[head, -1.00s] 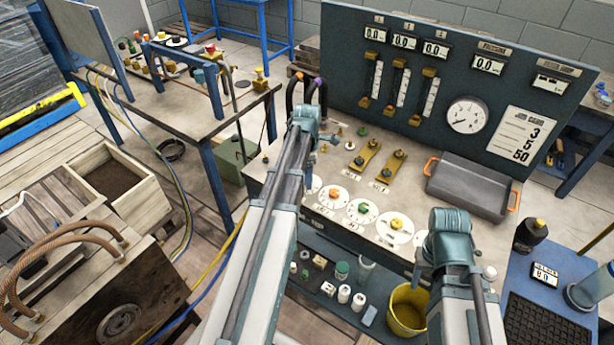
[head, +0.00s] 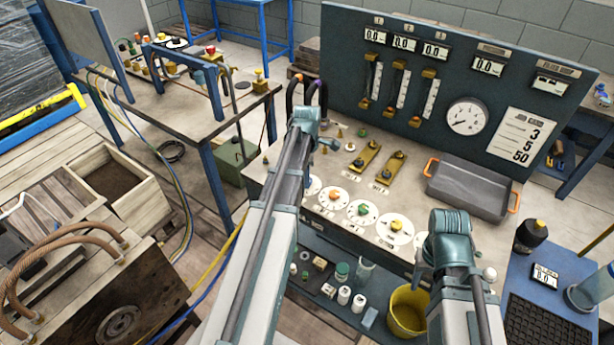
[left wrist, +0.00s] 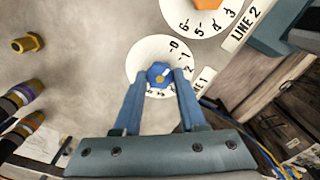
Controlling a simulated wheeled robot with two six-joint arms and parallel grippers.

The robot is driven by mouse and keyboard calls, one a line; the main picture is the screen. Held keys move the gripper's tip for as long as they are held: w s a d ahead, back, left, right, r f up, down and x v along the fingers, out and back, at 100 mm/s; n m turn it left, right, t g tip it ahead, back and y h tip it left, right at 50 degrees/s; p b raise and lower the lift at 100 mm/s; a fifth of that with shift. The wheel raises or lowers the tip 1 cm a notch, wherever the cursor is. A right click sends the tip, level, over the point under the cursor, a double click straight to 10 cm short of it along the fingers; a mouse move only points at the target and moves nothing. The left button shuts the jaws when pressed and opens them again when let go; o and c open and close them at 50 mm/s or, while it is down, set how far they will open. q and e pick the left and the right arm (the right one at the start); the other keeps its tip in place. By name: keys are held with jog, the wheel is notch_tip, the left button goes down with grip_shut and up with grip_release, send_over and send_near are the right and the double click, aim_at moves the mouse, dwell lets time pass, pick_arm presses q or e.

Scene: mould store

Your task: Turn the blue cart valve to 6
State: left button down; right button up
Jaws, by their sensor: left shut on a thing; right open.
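The blue valve knob (left wrist: 157,70) sits at the centre of a white numbered dial (left wrist: 140,57) in the left wrist view. My left gripper (left wrist: 162,79) is shut on it, one finger on each side. A small pale mark shows on the knob toward the upper right, but I cannot read its number surely. The numbers 0, 1 and 2 run down the dial's right side; lower ones are partly covered by the fingers. In the head view my left arm hides this knob and gripper. My right gripper is out of sight; only its arm shows.
Orange (head: 333,195), green (head: 363,209) and yellow (head: 397,226) knobs stand on white dials to the right along the bench. A grey tray (head: 468,188) with orange handles lies behind them. The gauge panel (head: 440,140) rises at the back. A yellow bucket (head: 408,312) stands below.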

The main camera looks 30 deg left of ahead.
pick_arm(q)
jog(key=m, duration=0.4)
jog(key=shift+m, duration=0.4)
jog(key=m, duration=0.3)
jog(key=shift+m, duration=0.3)
jog(key=m, duration=1.2)
jog(key=shift+m, duration=0.3)
jog(key=m, duration=0.3)
jog(key=shift+m, duration=0.4)
jog(key=m, duration=0.8)
jog(key=shift+m, duration=0.4)
